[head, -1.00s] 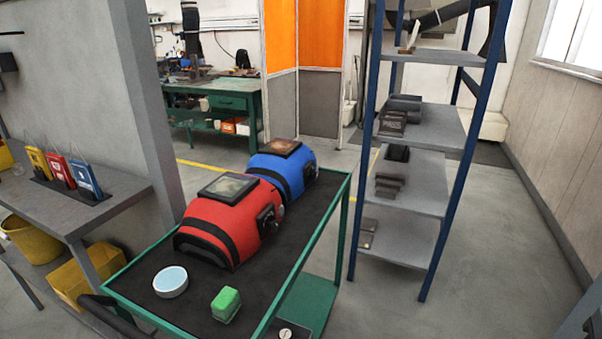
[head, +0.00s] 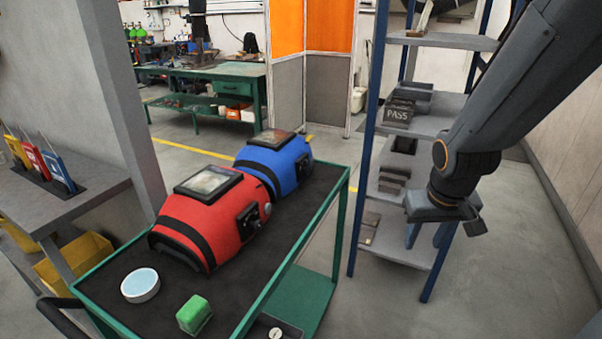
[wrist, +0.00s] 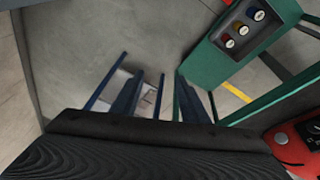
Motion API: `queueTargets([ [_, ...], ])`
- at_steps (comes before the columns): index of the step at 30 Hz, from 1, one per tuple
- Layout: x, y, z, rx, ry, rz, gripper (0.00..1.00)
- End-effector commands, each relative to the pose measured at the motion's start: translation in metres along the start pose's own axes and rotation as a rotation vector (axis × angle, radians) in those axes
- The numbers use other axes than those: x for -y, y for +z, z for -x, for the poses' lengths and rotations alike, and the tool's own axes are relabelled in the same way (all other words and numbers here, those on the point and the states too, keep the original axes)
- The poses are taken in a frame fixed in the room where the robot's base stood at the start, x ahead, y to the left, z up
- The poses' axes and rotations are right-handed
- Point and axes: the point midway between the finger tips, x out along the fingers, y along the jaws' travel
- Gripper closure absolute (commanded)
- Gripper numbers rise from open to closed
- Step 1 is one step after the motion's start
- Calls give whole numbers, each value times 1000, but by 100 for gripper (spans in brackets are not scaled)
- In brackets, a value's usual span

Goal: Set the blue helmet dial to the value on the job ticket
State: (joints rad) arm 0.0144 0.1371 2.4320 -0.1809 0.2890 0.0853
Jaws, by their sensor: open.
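The blue helmet (head: 290,168) sits at the far end of the cart top, behind the red helmet (head: 215,222). Its right side carries a small dark part, too small to read as a dial setting. The red helmet shows a black dial (head: 249,218) on its right side. My gripper (head: 443,226) is open and empty, right of the cart in front of the shelf rack, well apart from the blue helmet.
The green-framed cart (head: 304,234) also bears a round pale-blue-topped dish (head: 140,285) and a green block (head: 194,314). Floor between cart and rack is clear.

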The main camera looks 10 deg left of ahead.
Motion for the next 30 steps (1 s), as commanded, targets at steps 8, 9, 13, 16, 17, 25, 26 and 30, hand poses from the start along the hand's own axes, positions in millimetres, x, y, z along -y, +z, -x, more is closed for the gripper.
queueTargets([
  [8, 22, -231, -72, -581, -86, 238, 59],
  [9, 33, -256, -78, -658, -127, 277, 59],
  [13, 76, -313, -93, -878, -305, 403, 59],
  [16, 110, -332, -102, -1010, -480, 494, 59],
  [17, 119, -333, -104, -1040, -536, 518, 59],
  [25, 165, -306, -116, -1164, -947, 666, 59],
  [26, 167, -302, -116, -1165, -973, 674, 59],
  [30, 174, -295, -116, -1171, -1038, 693, 59],
])
